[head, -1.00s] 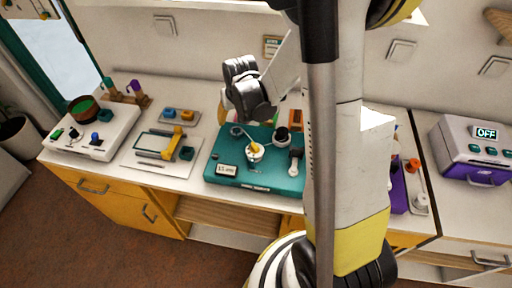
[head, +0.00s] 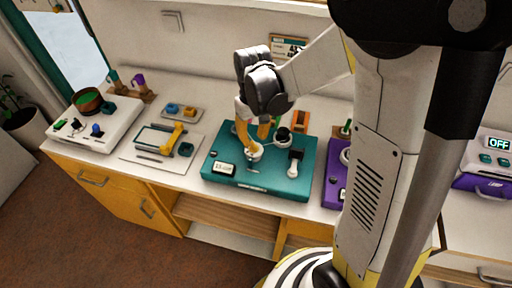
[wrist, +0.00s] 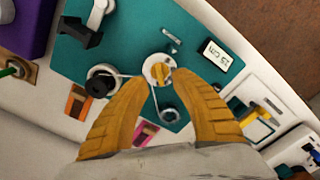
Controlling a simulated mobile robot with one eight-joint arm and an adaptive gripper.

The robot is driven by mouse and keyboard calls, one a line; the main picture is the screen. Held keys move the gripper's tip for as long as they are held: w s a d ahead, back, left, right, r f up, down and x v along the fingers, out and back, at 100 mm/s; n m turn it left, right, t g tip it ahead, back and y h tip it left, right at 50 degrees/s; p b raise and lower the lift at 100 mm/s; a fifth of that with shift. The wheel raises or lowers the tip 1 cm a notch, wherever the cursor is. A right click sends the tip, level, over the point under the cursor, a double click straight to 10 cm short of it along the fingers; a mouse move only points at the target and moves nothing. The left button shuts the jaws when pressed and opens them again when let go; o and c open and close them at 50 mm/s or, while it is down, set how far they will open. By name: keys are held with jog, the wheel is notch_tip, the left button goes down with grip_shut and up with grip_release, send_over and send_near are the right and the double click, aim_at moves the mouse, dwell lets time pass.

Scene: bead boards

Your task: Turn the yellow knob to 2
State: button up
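The yellow knob (head: 255,148) sits on a pale round dial on the teal board (head: 225,180). In the wrist view the knob (wrist: 161,74) lies between the tips of my gripper's two orange-yellow fingers. The marks around the dial are too small to read, so I cannot tell its setting. My gripper (head: 252,132) is open and points down over the knob. In the wrist view my gripper (wrist: 164,82) shows a gap between its fingers. I cannot tell whether either finger touches the knob.
On the teal board are a small display (wrist: 215,54), a black round knob (wrist: 98,86), a ring-shaped part (wrist: 169,115) and a lever (head: 295,160). A white board (head: 95,130) and a frame with a yellow handle (head: 175,135) stand left. A purple board (head: 335,187) stands right.

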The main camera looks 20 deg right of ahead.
aim_at(254, 144)
jog(key=shift+f+b, duration=0.45)
jog(key=shift+f, duration=1.35)
grip_shut()
jog(key=shift+n, duration=0.4)
jog(key=n, duration=0.3)
jog(key=shift+n, duration=2.5)
